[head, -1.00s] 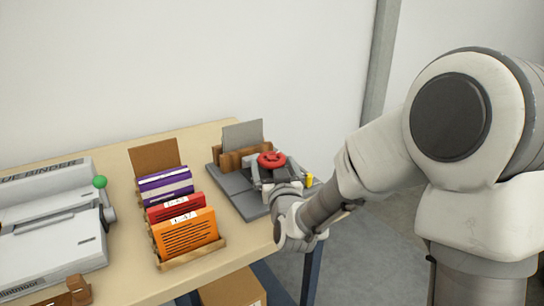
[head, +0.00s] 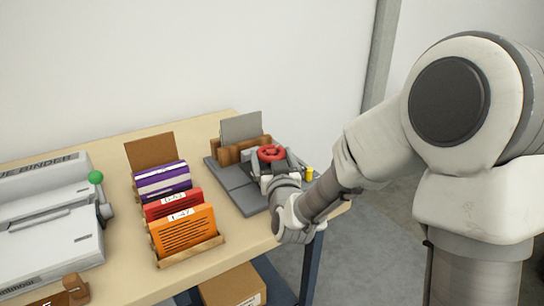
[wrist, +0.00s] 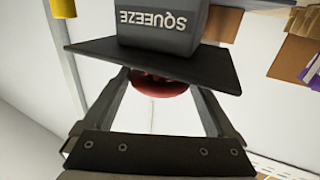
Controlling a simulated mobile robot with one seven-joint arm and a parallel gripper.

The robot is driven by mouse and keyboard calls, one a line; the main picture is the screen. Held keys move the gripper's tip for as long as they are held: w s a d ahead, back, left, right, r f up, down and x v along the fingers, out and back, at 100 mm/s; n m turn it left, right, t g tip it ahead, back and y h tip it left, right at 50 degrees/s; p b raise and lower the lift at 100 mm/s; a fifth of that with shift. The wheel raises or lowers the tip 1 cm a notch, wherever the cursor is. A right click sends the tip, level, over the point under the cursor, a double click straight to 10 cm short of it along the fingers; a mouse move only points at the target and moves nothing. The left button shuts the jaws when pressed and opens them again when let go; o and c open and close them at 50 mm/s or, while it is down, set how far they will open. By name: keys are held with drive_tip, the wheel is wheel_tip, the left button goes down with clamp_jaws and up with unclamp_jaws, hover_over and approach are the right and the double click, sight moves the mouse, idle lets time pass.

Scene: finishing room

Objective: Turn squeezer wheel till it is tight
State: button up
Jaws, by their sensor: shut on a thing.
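The red squeezer wheel (head: 271,153) sits on top of the squeezer at the right end of the bench. In the wrist view, its rim (wrist: 158,86) shows partly behind a dark plate. The grey squeezer block (wrist: 160,25) carries the word SQUEEZE, upside down in that view. My gripper (wrist: 161,84) has one finger at each side of the wheel and is shut on it. In the head view, my wrist hides the squeezer's near side. The dark plate hides much of the wheel in the wrist view.
A grey base board (head: 236,186) with a wooden holder and grey card lies under the squeezer. To the left are a rack of purple, red and orange booklets (head: 183,232) and a white binder machine (head: 50,225). A small yellow part (head: 309,174) is close to my wrist.

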drive_tip(key=shift+c, duration=0.6)
drive_tip(key=shift+a+h, duration=0.1)
drive_tip(key=shift+h, duration=0.2)
drive_tip(key=shift+m+b, duration=0.3)
drive_tip(key=shift+b, duration=0.25)
drive_tip(key=shift+h, duration=0.5)
drive_tip(key=shift+a+r+m+t+h+b, duration=0.1)
drive_tip(key=shift+m+t+h+b, duration=0.05)
drive_tip(key=shift+m+h+b, duration=0.55)
drive_tip(key=shift+a+m+t+h+b, duration=0.2)
drive_tip(key=shift+m+h, duration=0.3)
drive_tip(key=shift+h, duration=0.4)
drive_tip(key=shift+m+h, duration=0.9)
drive_tip(key=shift+h, duration=0.5)
drive_tip(key=shift+d, duration=0.1)
